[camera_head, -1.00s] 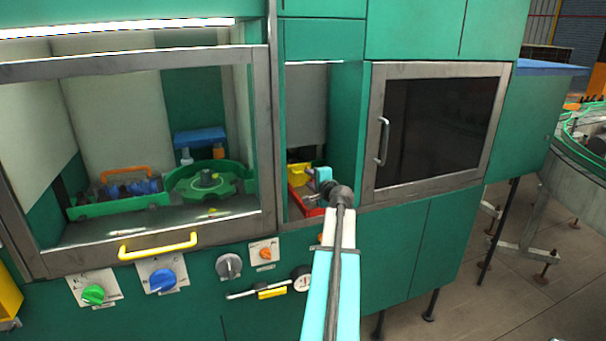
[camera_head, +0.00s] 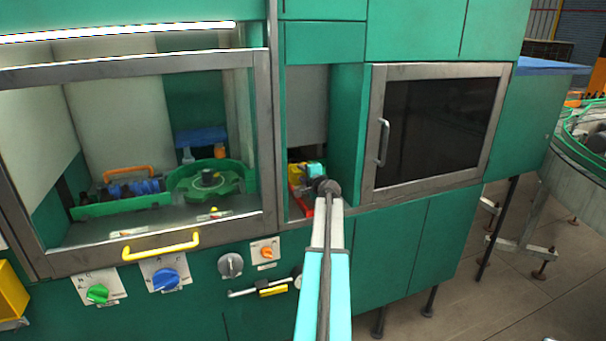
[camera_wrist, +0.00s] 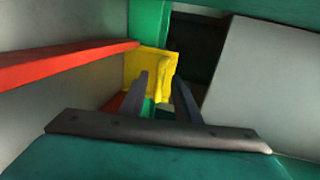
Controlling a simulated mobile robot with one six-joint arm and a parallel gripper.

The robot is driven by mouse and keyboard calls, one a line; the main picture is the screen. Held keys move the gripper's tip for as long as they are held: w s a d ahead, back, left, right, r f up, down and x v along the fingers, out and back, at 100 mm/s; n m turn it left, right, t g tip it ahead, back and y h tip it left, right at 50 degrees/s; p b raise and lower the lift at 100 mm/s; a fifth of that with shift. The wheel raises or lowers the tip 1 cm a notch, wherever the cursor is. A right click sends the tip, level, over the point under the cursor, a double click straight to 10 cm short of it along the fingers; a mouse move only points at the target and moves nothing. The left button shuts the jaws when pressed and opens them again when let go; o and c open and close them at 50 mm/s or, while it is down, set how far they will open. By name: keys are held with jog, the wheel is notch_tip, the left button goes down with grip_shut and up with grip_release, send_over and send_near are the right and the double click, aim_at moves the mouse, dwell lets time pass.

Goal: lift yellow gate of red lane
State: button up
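The yellow gate (camera_wrist: 150,62) is in the middle of the wrist view, just beyond my fingertips. In the head view, a small part of the yellow gate (camera_head: 295,174) shows in the narrow bay. The red lane (camera_wrist: 60,66) appears as a red rail at the left of the wrist view; its red edge (camera_head: 301,207) shows low in the bay. My gripper (camera_wrist: 160,78) is open, with its two dark fingers apart and the gate's lower part seen between them. Contact cannot be told. In the head view, my gripper (camera_head: 314,170) reaches into the bay and partly hides gate and lane.
A green side wall (camera_head: 346,135) bounds the bay on the right, with a dark-windowed door (camera_head: 440,130) beyond. A grey panel (camera_head: 307,105) hangs above the gate. Left is a framed cabinet window with a yellow handle (camera_head: 160,246). Knobs and a gauge lie below.

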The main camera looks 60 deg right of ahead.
dwell(0.3)
grip_shut()
